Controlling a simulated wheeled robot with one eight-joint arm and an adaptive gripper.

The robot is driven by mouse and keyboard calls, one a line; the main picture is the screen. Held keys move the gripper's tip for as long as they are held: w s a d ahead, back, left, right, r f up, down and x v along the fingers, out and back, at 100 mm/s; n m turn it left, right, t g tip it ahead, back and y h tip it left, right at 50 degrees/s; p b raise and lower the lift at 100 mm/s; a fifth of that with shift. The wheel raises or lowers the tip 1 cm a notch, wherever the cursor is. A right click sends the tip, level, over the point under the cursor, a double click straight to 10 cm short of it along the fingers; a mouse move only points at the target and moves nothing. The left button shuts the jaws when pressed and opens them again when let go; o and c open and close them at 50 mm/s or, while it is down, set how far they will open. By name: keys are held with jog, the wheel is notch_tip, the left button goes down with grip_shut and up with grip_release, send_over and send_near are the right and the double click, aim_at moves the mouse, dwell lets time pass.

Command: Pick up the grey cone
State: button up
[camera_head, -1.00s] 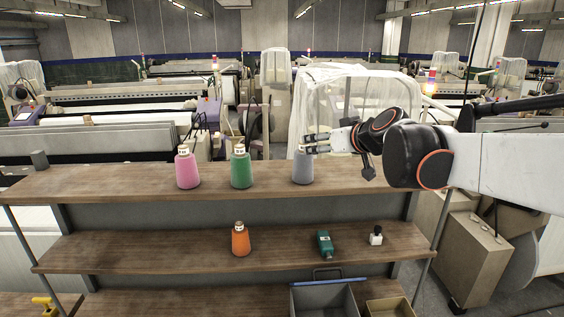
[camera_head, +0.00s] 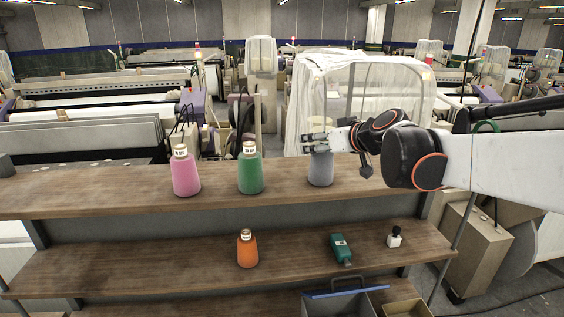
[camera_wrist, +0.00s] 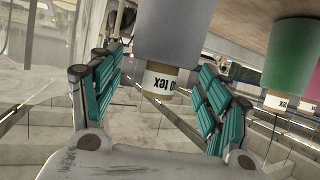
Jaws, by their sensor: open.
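The grey cone (camera_head: 320,172) stands upright on the top shelf (camera_head: 110,202), at the right end of a row of cones. My gripper (camera_head: 315,142) is at the upper part of this cone, and its fingers cover the cone's tip in the head view. In the wrist view, which looks upside down, the grey cone (camera_wrist: 172,32) hangs from the top with its white labelled tip between two green-padded fingers. The gripper (camera_wrist: 160,88) is open, with gaps visible on both sides of the tip.
A green cone (camera_head: 250,174) and a pink cone (camera_head: 186,176) stand to the left on the same shelf. The lower shelf holds an orange cone (camera_head: 247,250), a green device (camera_head: 341,249) and a small white bottle (camera_head: 394,238). A covered loom (camera_head: 360,85) stands behind.

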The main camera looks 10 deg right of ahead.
jog(key=shift+s+d+r, duration=0.15)
jog(key=shift+s+d, duration=0.1)
jog(key=shift+s, duration=0.15)
jog(key=shift+c, duration=0.2)
jog(key=shift+w+a, duration=0.15)
jog(key=shift+w, duration=0.05)
jog(key=c, duration=1.4)
jog(key=shift+s, duration=0.1)
grip_shut()
jog(key=shift+r, duration=0.1)
